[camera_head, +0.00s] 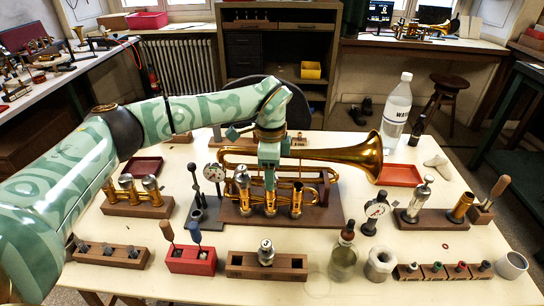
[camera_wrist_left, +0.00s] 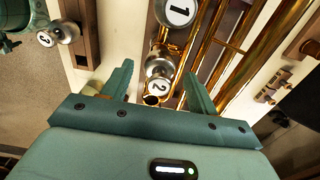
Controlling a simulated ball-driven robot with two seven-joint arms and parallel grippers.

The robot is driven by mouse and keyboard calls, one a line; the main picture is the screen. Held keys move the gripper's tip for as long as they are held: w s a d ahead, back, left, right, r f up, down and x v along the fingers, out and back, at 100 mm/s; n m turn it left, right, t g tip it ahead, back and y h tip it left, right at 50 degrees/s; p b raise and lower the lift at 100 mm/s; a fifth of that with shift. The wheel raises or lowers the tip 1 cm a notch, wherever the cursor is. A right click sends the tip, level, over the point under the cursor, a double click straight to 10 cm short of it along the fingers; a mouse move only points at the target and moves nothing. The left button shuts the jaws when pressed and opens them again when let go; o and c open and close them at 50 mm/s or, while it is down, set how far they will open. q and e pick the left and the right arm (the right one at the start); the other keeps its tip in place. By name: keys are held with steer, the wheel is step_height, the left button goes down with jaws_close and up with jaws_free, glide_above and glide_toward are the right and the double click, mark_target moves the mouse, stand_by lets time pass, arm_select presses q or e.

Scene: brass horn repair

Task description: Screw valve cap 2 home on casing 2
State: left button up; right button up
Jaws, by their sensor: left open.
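The brass horn (camera_head: 335,153) lies in a wooden stand with its casings upright. Valve cap 2 (camera_wrist_left: 159,86), silver with a white "2" label, is at the middle casing (camera_head: 270,207); I cannot tell how far down it sits. My left gripper (camera_head: 269,184) is above this casing and hides its top in the head view. In the left wrist view its open fingers (camera_wrist_left: 157,76) stand on either side of cap 2, with gaps. Cap 1 (camera_wrist_left: 178,12) is on the neighbouring casing, and it also shows in the head view (camera_head: 242,176). Casing 3 (camera_head: 297,204) shows no cap.
Cap 3 (camera_head: 266,250) stands in a wooden rack (camera_head: 296,267) in front. A dial gauge (camera_head: 215,170) stands left of the horn, another (camera_head: 375,210) right.

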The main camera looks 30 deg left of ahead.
arm_select(q)
steer(key=shift+f, duration=0.65)
arm_select(e)
steer(key=shift+s+f, duration=0.1)
steer(key=shift+f, duration=0.05)
arm_select(q)
steer(key=c, duration=1.1)
steer(key=shift+r+m+p, duration=0.2)
steer(key=shift+m+p, duration=0.1)
steer(key=shift+m, duration=0.2)
steer(key=shift+c, duration=0.2)
steer(key=o, duration=1.1)
steer(key=shift+f, duration=0.2)
arm_select(e)
steer(key=shift+r, duration=0.3)
arm_select(q)
steer(key=shift+o, duration=0.2)
step_height(320, 180, up, 16)
steer(key=p, duration=0.4)
steer(key=shift+r, duration=0.15)
arm_select(e)
steer(key=r, duration=0.1)
steer(key=w+r, duration=0.1)
steer(key=r, duration=0.2)
steer(key=shift+w+r, duration=0.15)
steer(key=shift+w, duration=0.25)
